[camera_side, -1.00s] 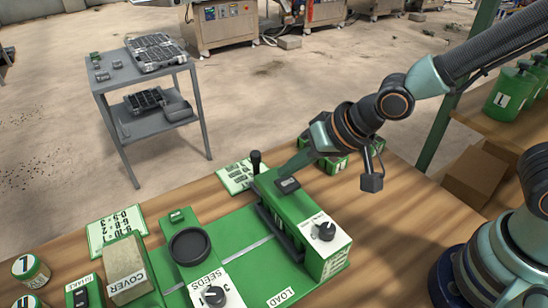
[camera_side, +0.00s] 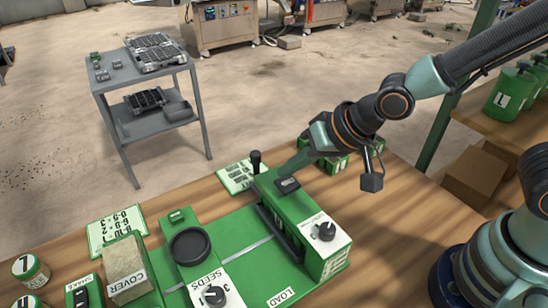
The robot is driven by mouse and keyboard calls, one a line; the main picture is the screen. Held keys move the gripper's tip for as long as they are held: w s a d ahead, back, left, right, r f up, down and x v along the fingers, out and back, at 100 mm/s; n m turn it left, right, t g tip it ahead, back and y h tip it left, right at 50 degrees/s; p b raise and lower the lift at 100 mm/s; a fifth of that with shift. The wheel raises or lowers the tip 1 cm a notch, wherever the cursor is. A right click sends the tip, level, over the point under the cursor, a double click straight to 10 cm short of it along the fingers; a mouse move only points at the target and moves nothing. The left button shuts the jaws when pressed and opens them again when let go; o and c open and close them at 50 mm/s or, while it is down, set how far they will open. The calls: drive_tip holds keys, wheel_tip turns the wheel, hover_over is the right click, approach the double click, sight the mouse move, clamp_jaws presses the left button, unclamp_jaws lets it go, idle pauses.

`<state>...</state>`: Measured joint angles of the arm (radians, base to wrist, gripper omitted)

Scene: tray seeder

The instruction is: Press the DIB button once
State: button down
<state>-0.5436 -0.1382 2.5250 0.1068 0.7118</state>
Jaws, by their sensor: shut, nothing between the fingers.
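A small dark square button (camera_side: 288,185) sits on top of the long green station at the middle of the bench; I cannot read a DIB label on it. My gripper (camera_side: 282,173) is shut and empty, pointing down and left. Its fingertips are at the far edge of this button; I cannot tell whether they touch it or whether it is pressed in. The green station (camera_side: 300,208) carries a white panel with a black knob (camera_side: 325,231) at its near end.
A black-knobbed lever (camera_side: 255,161) stands just left of my fingertips, by a printed card (camera_side: 233,178). Green boxes (camera_side: 333,164) sit behind my gripper. At left are a round black cup (camera_side: 190,246), a SEEDS dial (camera_side: 214,296) and a COVER block (camera_side: 124,268). Bare bench lies right of the station.

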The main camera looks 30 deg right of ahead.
sight(291, 185)
drive_tip(key=shift+f, duration=0.15)
idle(0.5)
drive_tip(key=shift+f, duration=0.3)
drive_tip(key=shift+f, duration=0.8)
idle(1.2)
drive_tip(key=shift+r, duration=1.25)
drive_tip(key=shift+r, duration=0.1)
drive_tip(key=shift+r, duration=2.4)
